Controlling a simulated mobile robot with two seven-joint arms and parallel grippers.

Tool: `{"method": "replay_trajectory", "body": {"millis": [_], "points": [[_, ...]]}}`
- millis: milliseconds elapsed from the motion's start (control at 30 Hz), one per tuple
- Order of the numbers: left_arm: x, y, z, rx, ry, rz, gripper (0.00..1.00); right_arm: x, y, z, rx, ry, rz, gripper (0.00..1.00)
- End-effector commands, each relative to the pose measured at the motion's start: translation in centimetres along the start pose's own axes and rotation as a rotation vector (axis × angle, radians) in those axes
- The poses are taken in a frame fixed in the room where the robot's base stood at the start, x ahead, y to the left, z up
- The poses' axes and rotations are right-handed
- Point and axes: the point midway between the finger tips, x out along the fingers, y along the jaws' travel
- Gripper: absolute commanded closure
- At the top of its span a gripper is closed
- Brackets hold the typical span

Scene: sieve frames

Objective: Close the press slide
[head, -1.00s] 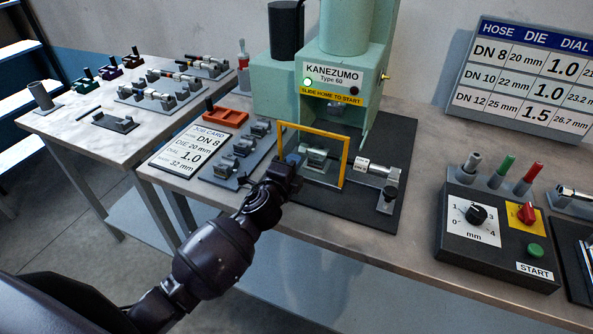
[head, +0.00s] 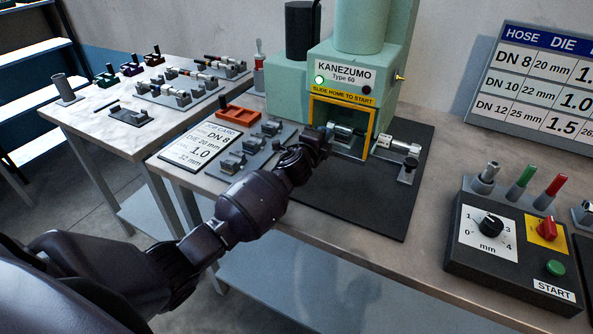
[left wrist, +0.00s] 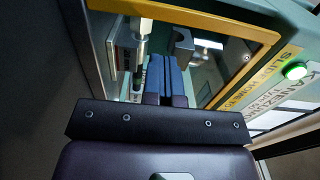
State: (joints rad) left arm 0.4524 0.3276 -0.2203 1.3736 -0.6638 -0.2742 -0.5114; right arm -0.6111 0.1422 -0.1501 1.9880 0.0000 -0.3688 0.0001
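The press (head: 352,55) is pale green, with a lit green lamp and a "SLIDE HOME TO START" label. Its slide carries a yellow frame (head: 370,132), which stands against the press front just under the label; any small gap there cannot be told. A die block with a silver part (head: 346,129) sits behind the frame, and a hose piece with a white tag (head: 399,146) sticks out right. My left gripper (head: 328,131) is at the frame's left side. In the left wrist view its blue fingers (left wrist: 166,75) lie together, pointing into the yellow frame (left wrist: 215,32). Contact is unclear. My right gripper is out of view.
A job card (head: 207,144), an orange tray (head: 238,114) and a rack of dies (head: 262,143) lie left of the press. The control box (head: 512,245) stands at right. The black mat (head: 375,215) in front of the slide is clear.

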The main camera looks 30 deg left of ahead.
Motion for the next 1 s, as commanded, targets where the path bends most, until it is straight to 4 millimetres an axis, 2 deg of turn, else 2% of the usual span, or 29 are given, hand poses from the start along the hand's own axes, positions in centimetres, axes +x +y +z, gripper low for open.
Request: {"method": "replay_trajectory", "body": {"millis": [100, 300, 1000], "points": [[1.3, 0.2, 0.1, 0.001, -0.001, 0.001, 1.00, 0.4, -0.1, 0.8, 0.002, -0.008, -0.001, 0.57], [2.2, 0.0, 0.1, 0.001, -0.001, 0.000, 1.00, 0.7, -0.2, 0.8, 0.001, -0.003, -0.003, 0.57], [2.2, -0.6, 0.5, 0.000, -0.002, -0.007, 1.00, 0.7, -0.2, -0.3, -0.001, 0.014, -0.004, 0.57]]}}
